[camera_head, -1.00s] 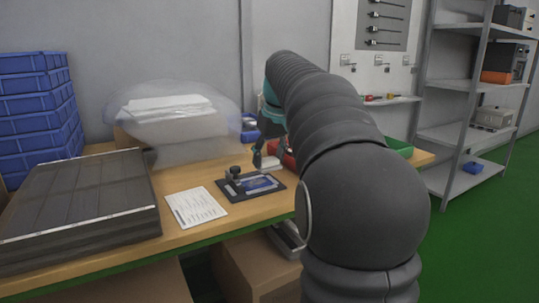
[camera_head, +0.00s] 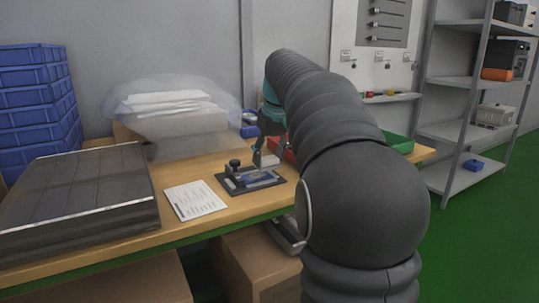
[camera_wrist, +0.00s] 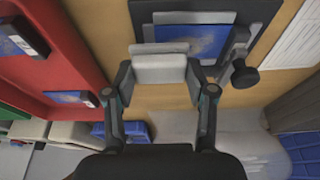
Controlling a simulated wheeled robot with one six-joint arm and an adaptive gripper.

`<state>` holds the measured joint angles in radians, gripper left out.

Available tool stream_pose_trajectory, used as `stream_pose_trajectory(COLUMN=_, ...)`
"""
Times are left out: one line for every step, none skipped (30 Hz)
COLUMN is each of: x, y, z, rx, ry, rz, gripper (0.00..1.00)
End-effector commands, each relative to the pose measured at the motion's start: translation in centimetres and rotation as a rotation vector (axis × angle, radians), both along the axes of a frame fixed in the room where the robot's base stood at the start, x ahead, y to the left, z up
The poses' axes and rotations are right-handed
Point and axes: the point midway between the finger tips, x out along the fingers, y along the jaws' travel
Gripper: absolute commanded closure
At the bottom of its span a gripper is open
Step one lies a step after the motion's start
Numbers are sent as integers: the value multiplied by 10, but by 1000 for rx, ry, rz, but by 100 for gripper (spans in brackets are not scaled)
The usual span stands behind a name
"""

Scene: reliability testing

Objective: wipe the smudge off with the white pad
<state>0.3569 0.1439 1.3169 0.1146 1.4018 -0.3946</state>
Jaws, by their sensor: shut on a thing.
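My gripper (camera_wrist: 160,88) is shut on the white pad (camera_wrist: 160,69), which lies across between its two fingers. In the head view the white pad (camera_head: 269,161) is at the back edge of a dark fixture (camera_head: 225,184). The fixture (camera_wrist: 265,12) holds a blue panel (camera_wrist: 172,33) with a mottled, duller patch, which I take for the smudge (camera_wrist: 205,40). The pad covers part of the fixture's near side in the wrist view. I cannot tell whether the pad touches the panel.
A black clamp knob (camera_head: 234,164) stands up on the fixture. A printed sheet (camera_head: 195,200) lies to its left. A red bin (camera_wrist: 60,60) holding dark-edged blue panels is beside it. A bagged white stack (camera_head: 165,110) and a grey slatted box (camera_head: 80,200) take up the table's left.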

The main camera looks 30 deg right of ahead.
Motion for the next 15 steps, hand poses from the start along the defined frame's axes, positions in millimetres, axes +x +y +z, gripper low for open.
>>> stream_pose_trajectory(x=0, y=0, z=-1, rx=0, ry=0, rz=0, gripper=73)
stream_pose_trajectory(x=0, y=0, z=-2, rx=0, ry=0, rz=0, gripper=73)
stream_pose_trajectory(x=0, y=0, z=-3, rx=0, ry=0, rz=0, gripper=73)
stream_pose_trajectory(x=0, y=0, z=-3, rx=0, ry=0, rz=0, gripper=73)
stream_pose_trajectory(x=0, y=0, z=-4, rx=0, ry=0, rz=0, gripper=73)
stream_pose_trajectory(x=0, y=0, z=-4, rx=0, ry=0, rz=0, gripper=73)
stream_pose_trajectory(x=0, y=0, z=-5, rx=0, ry=0, rz=0, gripper=73)
stream_pose_trajectory(x=0, y=0, z=-5, rx=0, ry=0, rz=0, gripper=73)
stream_pose_trajectory(x=0, y=0, z=-6, rx=0, ry=0, rz=0, gripper=73)
stream_pose_trajectory(x=0, y=0, z=-7, rx=0, ry=0, rz=0, gripper=73)
stream_pose_trajectory(x=0, y=0, z=-7, rx=0, ry=0, rz=0, gripper=73)
stream_pose_trajectory(x=0, y=0, z=-8, rx=0, ry=0, rz=0, gripper=73)
stream_pose_trajectory(x=0, y=0, z=-8, rx=0, ry=0, rz=0, gripper=73)
stream_pose_trajectory(x=0, y=0, z=-9, rx=0, ry=0, rz=0, gripper=73)
stream_pose_trajectory(x=0, y=0, z=-9, rx=0, ry=0, rz=0, gripper=73)
